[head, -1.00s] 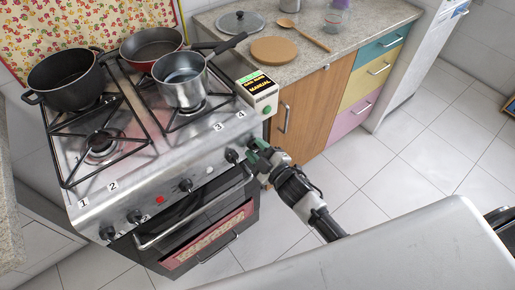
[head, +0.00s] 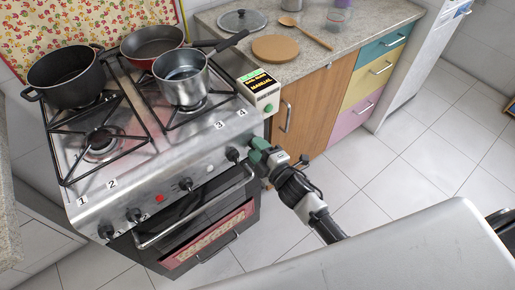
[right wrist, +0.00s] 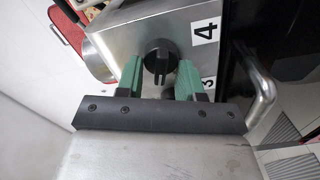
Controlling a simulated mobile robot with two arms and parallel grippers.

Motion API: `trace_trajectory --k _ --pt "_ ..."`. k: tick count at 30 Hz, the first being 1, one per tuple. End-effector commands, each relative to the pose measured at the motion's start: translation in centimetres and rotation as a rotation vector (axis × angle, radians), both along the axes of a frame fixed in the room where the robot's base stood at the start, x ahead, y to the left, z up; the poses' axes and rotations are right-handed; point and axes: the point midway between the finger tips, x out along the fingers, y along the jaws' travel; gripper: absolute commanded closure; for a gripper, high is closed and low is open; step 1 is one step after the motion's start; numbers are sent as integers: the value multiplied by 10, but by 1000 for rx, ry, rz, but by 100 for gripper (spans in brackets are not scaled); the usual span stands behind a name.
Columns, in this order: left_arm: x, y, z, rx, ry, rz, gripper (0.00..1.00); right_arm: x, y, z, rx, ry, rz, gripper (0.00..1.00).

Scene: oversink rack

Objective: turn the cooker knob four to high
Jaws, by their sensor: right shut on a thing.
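Knob four is a black round knob (right wrist: 158,62) with a raised bar, beside the label "4" (right wrist: 205,30) in the right wrist view. The green fingers of my right gripper (right wrist: 159,78) stand on either side of the knob's bar and are shut on it. In the head view my right gripper (head: 260,150) is at the right end of the cooker's front panel (head: 212,161) and hides knob four. The label "4" also shows on the cooker top (head: 242,113). My left gripper is not in view.
Other black knobs sit along the panel, the nearest (head: 233,155) just left of my gripper. An oven handle (head: 195,215) runs below. A black pot (head: 66,80), a red pan (head: 151,46) and a steel saucepan (head: 181,87) stand on the cooker.

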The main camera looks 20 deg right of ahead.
Motion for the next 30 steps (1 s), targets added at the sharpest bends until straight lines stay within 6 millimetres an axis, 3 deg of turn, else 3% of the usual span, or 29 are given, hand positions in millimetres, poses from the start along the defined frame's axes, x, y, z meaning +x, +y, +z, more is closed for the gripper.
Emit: trace_trajectory --k 6,7,11,22,30 --pt "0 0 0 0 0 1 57 0 0 -1 1 2 1 86" --pt "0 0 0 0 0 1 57 0 0 -1 1 2 1 60" --pt "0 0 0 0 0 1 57 0 0 -1 1 2 1 42" --pt "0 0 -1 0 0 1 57 -7 -2 -1 1 2 -1 42" --pt "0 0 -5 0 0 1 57 -55 -20 -3 1 6 0 42"
